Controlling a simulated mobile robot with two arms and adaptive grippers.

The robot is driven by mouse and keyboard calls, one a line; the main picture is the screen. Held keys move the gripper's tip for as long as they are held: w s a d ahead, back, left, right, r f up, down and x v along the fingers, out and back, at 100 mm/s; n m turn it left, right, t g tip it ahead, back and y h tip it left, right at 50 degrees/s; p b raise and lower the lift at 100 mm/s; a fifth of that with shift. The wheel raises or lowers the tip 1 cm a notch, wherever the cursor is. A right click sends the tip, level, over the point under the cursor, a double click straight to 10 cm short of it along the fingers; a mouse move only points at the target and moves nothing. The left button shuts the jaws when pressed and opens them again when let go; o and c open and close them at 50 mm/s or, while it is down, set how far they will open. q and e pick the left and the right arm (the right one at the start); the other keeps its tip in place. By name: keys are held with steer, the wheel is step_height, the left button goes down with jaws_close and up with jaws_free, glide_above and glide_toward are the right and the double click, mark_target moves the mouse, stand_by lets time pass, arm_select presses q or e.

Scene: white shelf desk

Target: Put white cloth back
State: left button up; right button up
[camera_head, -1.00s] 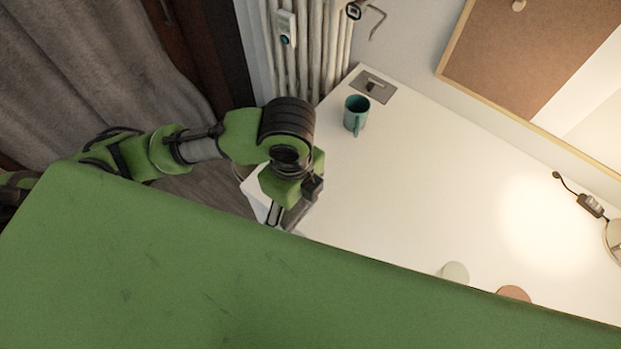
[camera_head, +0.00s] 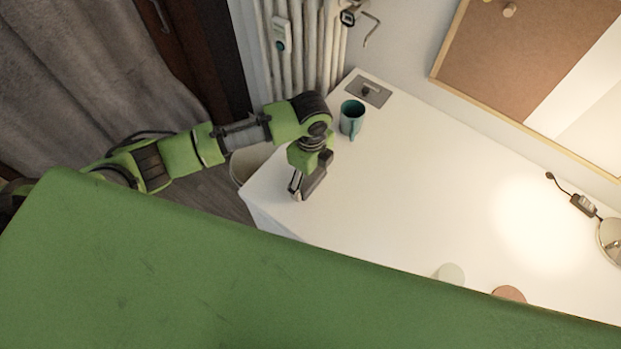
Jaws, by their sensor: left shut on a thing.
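My left gripper (camera_head: 299,190) is over the left corner of the white desk (camera_head: 425,185), pointing down towards its top. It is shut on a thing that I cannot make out. I cannot pick out a white cloth against the white desk top, and I cannot tell whether the fingertips touch the desk. My right gripper is not in view. My own green body covers the foreground and hides the desk's front part.
A teal mug (camera_head: 351,118) stands just beyond the gripper, near a grey plate (camera_head: 367,91) set in the desk. A pale round item (camera_head: 450,273) and a pinkish one (camera_head: 510,293) lie near the front. A lamp (camera_head: 610,240) is at the right. The middle is clear.

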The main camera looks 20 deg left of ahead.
mark_target(311, 179)
arm_select(q)
steer(key=shift+f, duration=0.9)
steer(key=shift+s, duration=0.1)
steer(key=shift+f, duration=0.15)
steer(key=o, duration=1)
step_height(311, 179, up, 12)
steer(key=shift+r+b, duration=0.2)
steer(key=shift+b, duration=0.1)
